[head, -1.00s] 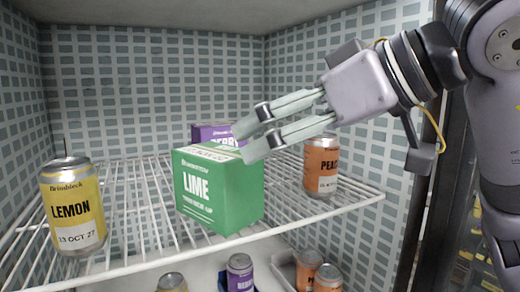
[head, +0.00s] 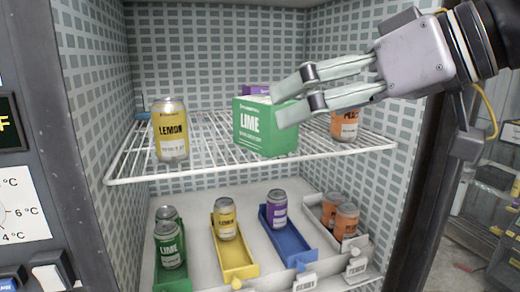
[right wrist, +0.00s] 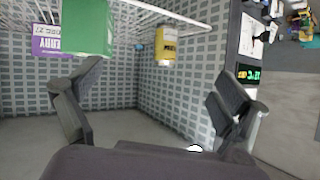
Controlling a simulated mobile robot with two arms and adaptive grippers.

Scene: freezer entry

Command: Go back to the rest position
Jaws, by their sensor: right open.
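My right gripper (head: 287,101) is open and empty in the head view, reaching in from the right in front of the wire shelf. Its fingers overlap the green LIME box (head: 262,138) in the picture, and no contact can be made out. In the right wrist view the open fingers (right wrist: 158,95) frame empty space, with the LIME box (right wrist: 88,25) above left. My left gripper is not in view.
The wire shelf (head: 130,180) also bears a LEMON can (head: 171,130), a PEACH can (head: 345,126) and a purple box (head: 256,89). Below are green, yellow (head: 243,262), blue (head: 292,250) and white trays with cans. A dark door frame (head: 415,200) stands at right.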

